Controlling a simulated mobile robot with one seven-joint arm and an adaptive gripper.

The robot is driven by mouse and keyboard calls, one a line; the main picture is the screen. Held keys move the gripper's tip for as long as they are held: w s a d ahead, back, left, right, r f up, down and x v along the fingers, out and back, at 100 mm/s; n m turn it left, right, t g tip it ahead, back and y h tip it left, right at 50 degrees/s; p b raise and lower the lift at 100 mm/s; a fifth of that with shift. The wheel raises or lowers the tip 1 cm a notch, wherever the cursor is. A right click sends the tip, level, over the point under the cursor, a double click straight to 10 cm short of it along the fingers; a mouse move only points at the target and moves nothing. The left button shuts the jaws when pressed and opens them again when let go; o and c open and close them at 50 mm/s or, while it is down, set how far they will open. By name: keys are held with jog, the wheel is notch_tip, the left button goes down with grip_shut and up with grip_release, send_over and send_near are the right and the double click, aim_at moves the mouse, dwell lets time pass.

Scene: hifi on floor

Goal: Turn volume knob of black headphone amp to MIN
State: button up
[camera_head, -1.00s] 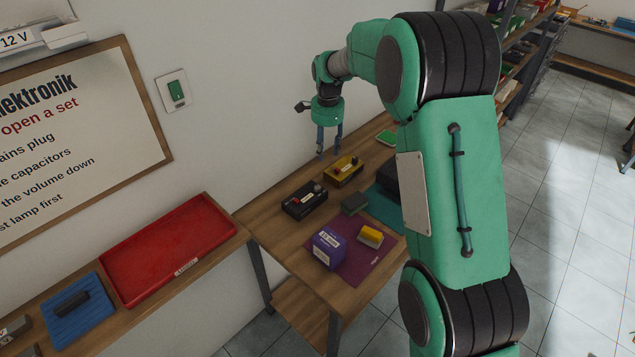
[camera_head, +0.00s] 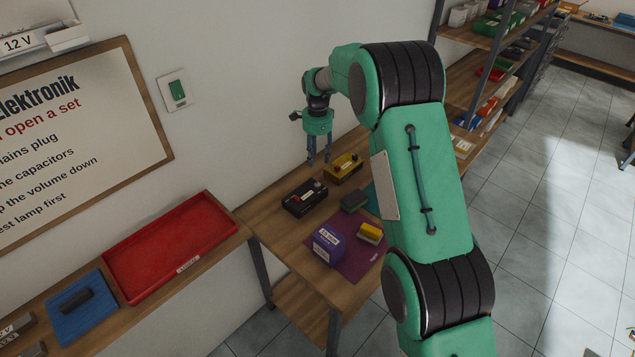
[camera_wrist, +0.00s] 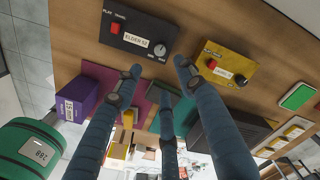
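The black headphone amp (camera_head: 296,203) lies on the wooden table. In the wrist view the black amp (camera_wrist: 132,45) shows a red switch, a white label reading about "ELDER-52" and a light grey round volume knob (camera_wrist: 160,49) at its lower right corner. The knob's setting is too small to read. My gripper (camera_head: 319,162) hangs above the table, behind the amp and beside the yellow amp in the head view. In the wrist view my gripper (camera_wrist: 157,84) has its fingers spread and empty. Its fingertips appear near the black amp's knob edge, and I see no contact.
A yellow amp (camera_head: 339,174) with a red switch and dark knob stands close by. A purple box (camera_head: 328,246), a yellow-topped block (camera_head: 370,233) and a dark grey block (camera_head: 353,202) stand on or beside a purple mat (camera_head: 350,263). The wall is behind the table.

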aim_at(317, 184)
notch_tip(317, 184, down, 14)
jog(key=shift+r+p, duration=0.25)
jog(key=shift+p, duration=0.25)
dwell(0.3)
jog(key=shift+c, duration=0.2)
grip_shut()
